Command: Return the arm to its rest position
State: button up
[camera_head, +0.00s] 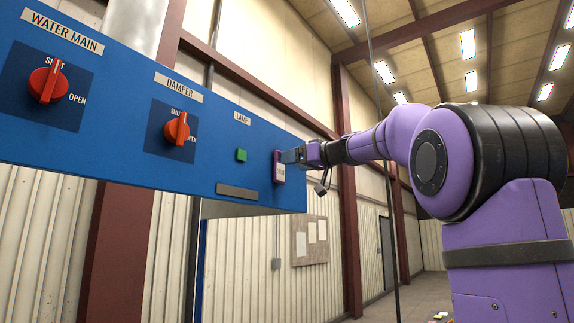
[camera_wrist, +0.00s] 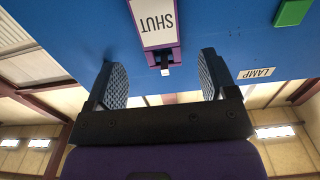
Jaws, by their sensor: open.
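My arm reaches in from the right in the head view, with its gripper (camera_head: 292,156) close to the right end of the blue panel (camera_head: 215,120). In the wrist view my gripper (camera_wrist: 162,76) is open, with its two ribbed fingers wide apart and nothing clasped between them. The tag also shows in the head view (camera_head: 279,168), partly beside the gripper. I cannot tell whether the fingers touch the panel.
The panel carries a red WATER MAIN knob (camera_head: 47,82), a red DAMPER knob (camera_head: 177,129), a green LAMP square (camera_head: 241,155) and a grey bar (camera_head: 237,192). A dark vertical cable (camera_head: 372,80) hangs near my arm. The floor (camera_head: 405,298) at the lower right looks mostly open.

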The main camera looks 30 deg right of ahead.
jog(key=v, duration=0.6)
jog(key=shift+s, duration=0.2)
jog(key=s+a+f+m+g+h, duration=0.1)
jog(key=s+a+f+g, duration=0.3)
jog(key=f, duration=1.1)
jog(key=s+a+f+m+g+h, duration=0.1)
jog(key=s+a+f+g+h, duration=0.2)
jog(key=s+a+f, duration=0.5)
jog(key=s+a+f+m+g+h, duration=0.2)
jog(key=s+a+f+g, duration=0.2)
jog(key=s+f, duration=1)
notch_tip(320, 180, down, 8)
jog(key=shift+a+f+g, duration=0.1)
jog(key=shift+a+g, duration=0.3)
jog(key=shift+a, duration=0.85)
